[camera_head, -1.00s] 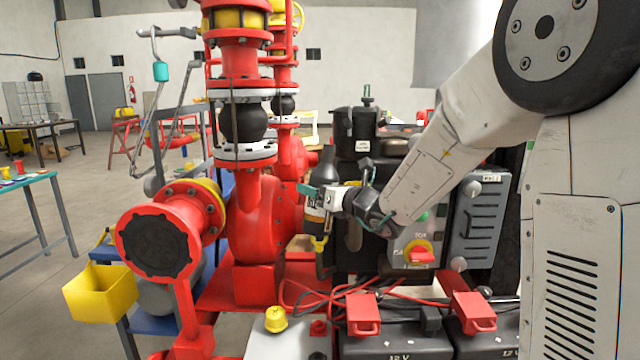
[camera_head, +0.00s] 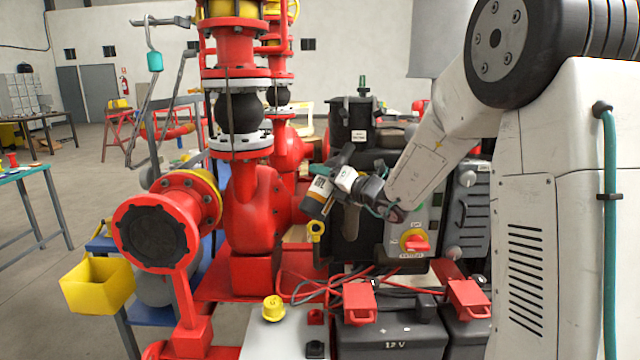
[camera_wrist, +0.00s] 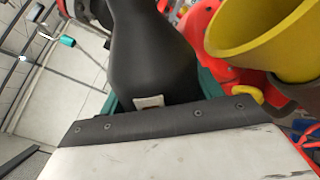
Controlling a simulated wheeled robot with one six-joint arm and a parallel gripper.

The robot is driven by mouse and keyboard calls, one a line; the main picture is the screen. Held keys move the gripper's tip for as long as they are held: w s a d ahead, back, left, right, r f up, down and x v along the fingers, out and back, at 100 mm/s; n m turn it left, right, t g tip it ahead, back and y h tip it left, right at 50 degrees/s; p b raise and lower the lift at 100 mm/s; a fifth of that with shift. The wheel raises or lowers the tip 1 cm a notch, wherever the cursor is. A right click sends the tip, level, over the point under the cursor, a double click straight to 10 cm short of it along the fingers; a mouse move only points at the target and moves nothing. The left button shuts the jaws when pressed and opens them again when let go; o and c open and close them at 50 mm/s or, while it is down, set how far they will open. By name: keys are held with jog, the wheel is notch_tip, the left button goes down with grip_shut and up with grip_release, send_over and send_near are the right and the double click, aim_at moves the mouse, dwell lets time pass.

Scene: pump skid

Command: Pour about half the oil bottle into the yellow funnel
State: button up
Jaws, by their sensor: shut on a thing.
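My gripper (camera_head: 346,181) is shut on the oil bottle (camera_head: 317,190), a dark bottle with a white and orange label. In the head view it is strongly tilted, its label end low and left and a dark part high and right. In the wrist view the black bottle (camera_wrist: 150,50) stands between the green jaws, its narrowing neck running out at the top edge; its mouth is out of view. The yellow funnel (camera_wrist: 265,35) fills the wrist view's upper right, close beside the bottle, wide rim showing. No oil stream is visible.
Red pump piping (camera_head: 255,205) stands just left of the bottle. A control box with a red and yellow switch (camera_head: 413,241) is below my forearm. Batteries (camera_head: 392,338) and loose red cables lie below. A yellow bin (camera_head: 97,285) hangs at the lower left.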

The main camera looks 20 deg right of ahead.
jog(key=shift+s+a+r+m, duration=0.2)
jog(key=shift+a+r+m, duration=0.1)
jog(key=shift+m, duration=0.5)
jog(key=shift+s+a+r+m, duration=0.15)
jog(key=shift+r+m, duration=0.15)
jog(key=shift+m, duration=0.35)
jog(key=shift+a+r+m, duration=0.2)
jog(key=shift+r+m, duration=0.15)
jog(key=shift+m, duration=0.35)
jog(key=shift+s+a+r+m, duration=0.15)
jog(key=shift+r+m, duration=0.15)
jog(key=shift+m, duration=0.35)
dwell(5.2)
